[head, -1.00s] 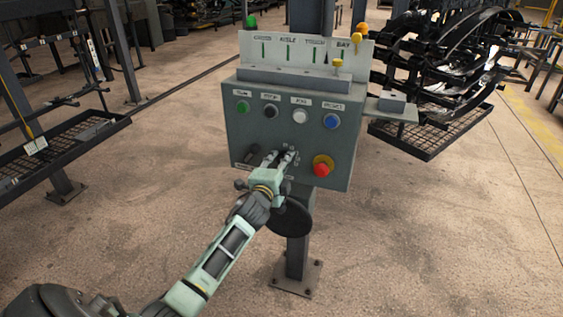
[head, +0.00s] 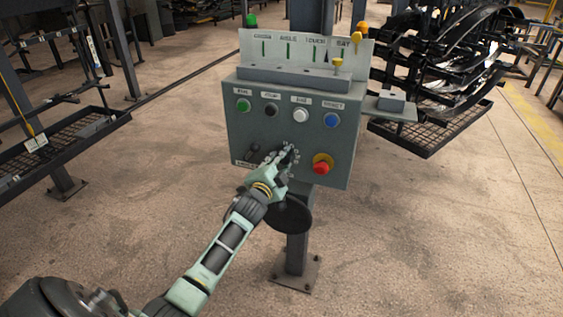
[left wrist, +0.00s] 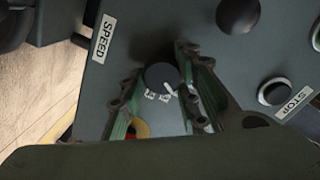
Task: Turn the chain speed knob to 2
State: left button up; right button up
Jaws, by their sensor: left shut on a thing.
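The chain speed knob is a small black round knob (left wrist: 160,74) on the grey control box (head: 237,127), with a white pointer line and small white scale marks beside it. The marks are too small to read surely. My left gripper (head: 289,154) reaches the lower middle of the box and hides most of the knob in the head view. In the left wrist view its two fingers (left wrist: 158,68) lie on either side of the knob and are shut on it. A SPEED label (left wrist: 103,38) is on the panel. My right gripper is not in view.
A black ball-ended lever (head: 254,149) stands left of the knob, and a red emergency button (head: 321,168) in a yellow ring stands right. Green (head: 243,105), black (head: 271,109), white (head: 300,115) and blue (head: 331,120) buttons run above. Spring racks (head: 440,65) stand behind at right.

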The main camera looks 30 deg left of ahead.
pick_arm(q)
jog(key=shift+s+d+f, duration=0.1)
jog(key=shift+f, duration=0.5)
jog(key=o, duration=0.9)
jog(key=shift+o, duration=0.8)
jog(key=shift+r, duration=0.2)
jog(key=v, duration=1.2)
jog(key=shift+r, duration=0.15)
